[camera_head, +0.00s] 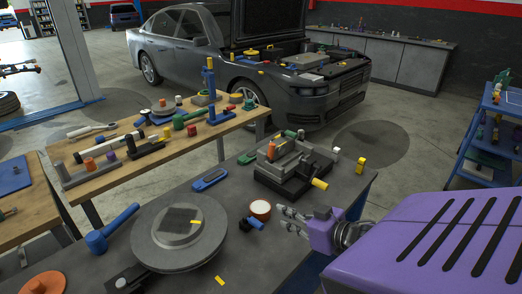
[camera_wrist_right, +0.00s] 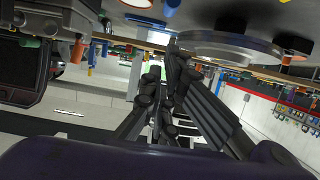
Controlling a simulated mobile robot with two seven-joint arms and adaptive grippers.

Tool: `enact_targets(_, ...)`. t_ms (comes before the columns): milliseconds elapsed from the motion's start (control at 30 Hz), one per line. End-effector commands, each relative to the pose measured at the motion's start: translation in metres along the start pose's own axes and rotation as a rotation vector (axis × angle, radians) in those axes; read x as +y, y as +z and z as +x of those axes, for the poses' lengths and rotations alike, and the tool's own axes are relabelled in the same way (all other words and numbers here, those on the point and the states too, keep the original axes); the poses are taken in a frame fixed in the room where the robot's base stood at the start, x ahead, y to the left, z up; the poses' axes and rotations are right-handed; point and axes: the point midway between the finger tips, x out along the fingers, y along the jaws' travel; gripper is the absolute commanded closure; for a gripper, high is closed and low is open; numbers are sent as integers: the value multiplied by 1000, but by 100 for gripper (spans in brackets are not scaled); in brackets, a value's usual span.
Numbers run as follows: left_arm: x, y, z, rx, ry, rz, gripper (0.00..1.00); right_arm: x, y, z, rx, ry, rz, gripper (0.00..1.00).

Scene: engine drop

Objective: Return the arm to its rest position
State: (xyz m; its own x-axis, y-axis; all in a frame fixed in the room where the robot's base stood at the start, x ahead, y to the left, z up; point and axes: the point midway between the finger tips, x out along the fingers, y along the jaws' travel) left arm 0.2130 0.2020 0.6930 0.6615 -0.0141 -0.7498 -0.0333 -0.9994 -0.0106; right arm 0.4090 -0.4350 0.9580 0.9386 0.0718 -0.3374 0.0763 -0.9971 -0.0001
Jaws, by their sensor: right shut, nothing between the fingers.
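My right arm, in a purple cover, comes in from the right in the head view. In the right wrist view the dark fingers of the right gripper (camera_wrist_right: 173,52) come together in the middle of the picture. My left gripper is not in view.
A round grey turntable (camera_head: 180,230) stands left. A blue cart (camera_head: 485,140) is at right. Open floor lies behind the workbench.

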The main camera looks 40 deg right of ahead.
Motion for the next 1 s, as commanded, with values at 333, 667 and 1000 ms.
enact_targets(333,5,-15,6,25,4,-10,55,1,2,-1,-9,6,-48,100)
enact_targets(667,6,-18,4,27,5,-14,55,-41,166,-33,-280,84,-237,100)
enact_targets(1000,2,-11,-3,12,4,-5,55,-213,288,-68,-475,37,-74,100)
